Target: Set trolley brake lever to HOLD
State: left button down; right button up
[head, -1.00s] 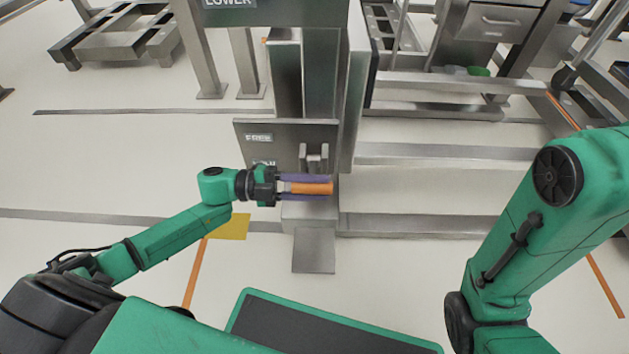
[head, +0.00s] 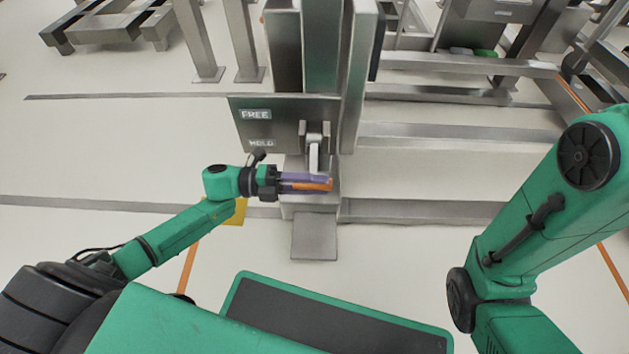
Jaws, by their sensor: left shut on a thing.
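The brake lever's plate (head: 278,112) stands upright on the trolley's front, marked FREE (head: 255,114) above and HOLD (head: 261,142) below. The pale lever arm (head: 314,157) hangs down from its bracket, and its orange handle (head: 318,187) lies level below the plate's lower edge, lower than the HOLD mark. My left gripper (head: 306,182) reaches in from the left, its purple fingers shut along the handle and hiding part of it. My right arm (head: 540,210) shows at the right, but its gripper is outside the picture.
A metal foot plate (head: 314,236) sits low in front of the trolley column (head: 322,60). A long low steel beam (head: 430,211) runs to the right. My own green-edged base is at the bottom. The pale floor on the left is mostly clear.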

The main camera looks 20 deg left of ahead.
pick_arm(q)
jog(key=shift+w+a, duration=0.2)
jog(key=shift+w, duration=0.05)
jog(key=c, duration=0.6)
grip_release()
jog(key=shift+f, duration=0.1)
jog(key=shift+d, duration=0.1)
jog(key=shift+s+a, duration=0.15)
jog(key=shift+a, duration=0.25)
jog(key=p+v, duration=0.3)
jog(key=v, duration=1)
jog(key=shift+a, duration=0.35)
